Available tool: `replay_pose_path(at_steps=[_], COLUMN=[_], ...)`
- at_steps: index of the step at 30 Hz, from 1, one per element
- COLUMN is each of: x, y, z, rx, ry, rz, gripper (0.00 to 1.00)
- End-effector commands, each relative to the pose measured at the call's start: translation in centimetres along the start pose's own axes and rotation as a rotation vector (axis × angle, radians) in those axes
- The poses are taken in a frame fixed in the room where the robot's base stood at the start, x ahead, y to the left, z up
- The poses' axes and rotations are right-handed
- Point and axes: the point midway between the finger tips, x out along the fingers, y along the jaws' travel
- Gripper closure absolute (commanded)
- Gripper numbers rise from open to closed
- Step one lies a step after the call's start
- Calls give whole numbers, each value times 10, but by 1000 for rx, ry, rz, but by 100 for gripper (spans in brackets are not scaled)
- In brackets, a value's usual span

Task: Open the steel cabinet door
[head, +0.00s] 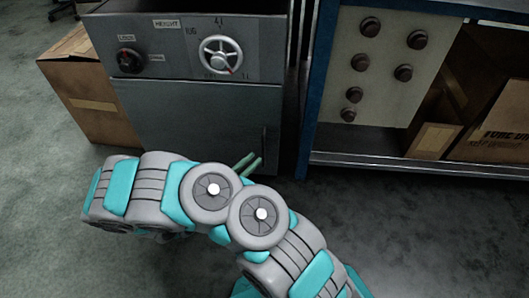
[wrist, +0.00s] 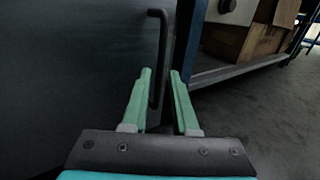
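The steel cabinet (head: 190,115) is a dark grey box with a panel of dials on top, and its door (wrist: 80,70) looks shut. A thin vertical dark handle (head: 264,140) sits near the right edge of the door. In the wrist view the handle (wrist: 164,50) appears between my two green fingertips, with its lower end running down between the fingers. My gripper (head: 249,163) is in front of the door's lower right part, and in the wrist view (wrist: 160,73) its fingers are apart. I cannot tell whether either finger touches the handle. My arm hides the cabinet's bottom.
A blue-framed shelf (head: 311,110) stands close to the right of the cabinet, with a knob board (head: 385,75) and cardboard boxes (head: 500,125) in it. Another cardboard box (head: 85,95) stands to the left. The floor (head: 430,230) in front is clear.

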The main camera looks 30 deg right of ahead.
Motion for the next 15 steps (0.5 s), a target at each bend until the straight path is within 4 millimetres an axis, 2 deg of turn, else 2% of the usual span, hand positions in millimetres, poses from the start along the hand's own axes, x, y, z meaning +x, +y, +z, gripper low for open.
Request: replay_pose_path(at_steps=[3,9,15], x=[20,46,60], y=[-1,-1,-1], z=[-1,-1,0], rx=[1,1,0], ry=[0,-1,-1], rz=[-5,-4,-2], gripper=[73,73,73])
